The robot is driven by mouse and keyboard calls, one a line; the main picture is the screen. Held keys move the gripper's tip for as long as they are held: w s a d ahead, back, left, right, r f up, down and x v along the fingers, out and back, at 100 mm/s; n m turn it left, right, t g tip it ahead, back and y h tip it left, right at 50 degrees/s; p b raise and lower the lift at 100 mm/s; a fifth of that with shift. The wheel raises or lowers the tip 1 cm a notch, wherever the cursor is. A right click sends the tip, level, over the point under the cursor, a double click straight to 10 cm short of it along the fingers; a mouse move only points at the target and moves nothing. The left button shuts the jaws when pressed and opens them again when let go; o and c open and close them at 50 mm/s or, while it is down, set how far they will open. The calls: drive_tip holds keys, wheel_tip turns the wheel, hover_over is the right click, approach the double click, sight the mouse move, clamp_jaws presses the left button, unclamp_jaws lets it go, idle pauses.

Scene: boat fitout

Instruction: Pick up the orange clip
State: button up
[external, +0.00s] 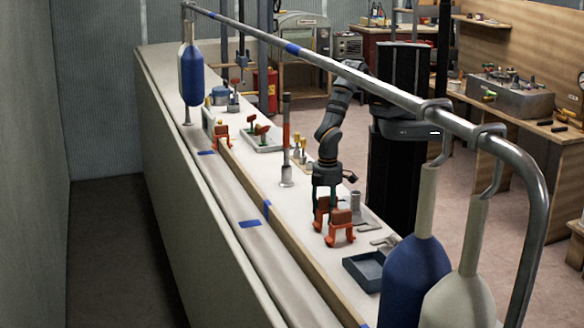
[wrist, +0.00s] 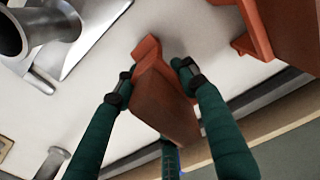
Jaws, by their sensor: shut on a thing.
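I cannot tell whether the clip touches the bench. A second orange clip (external: 341,226) stands right beside it, apart from the fingers. It also shows at the top right of the wrist view (wrist: 266,25).
A dark blue tray (external: 364,272) lies nearer the camera. A grey metal fitting (external: 355,201) stands to the right. An upright post (external: 286,150) stands to the left. A wooden strip (external: 267,215) runs along the bench. A rail with hanging blue and white fenders (external: 414,275) crosses the foreground.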

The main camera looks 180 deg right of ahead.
drive_tip(key=c, duration=0.4)
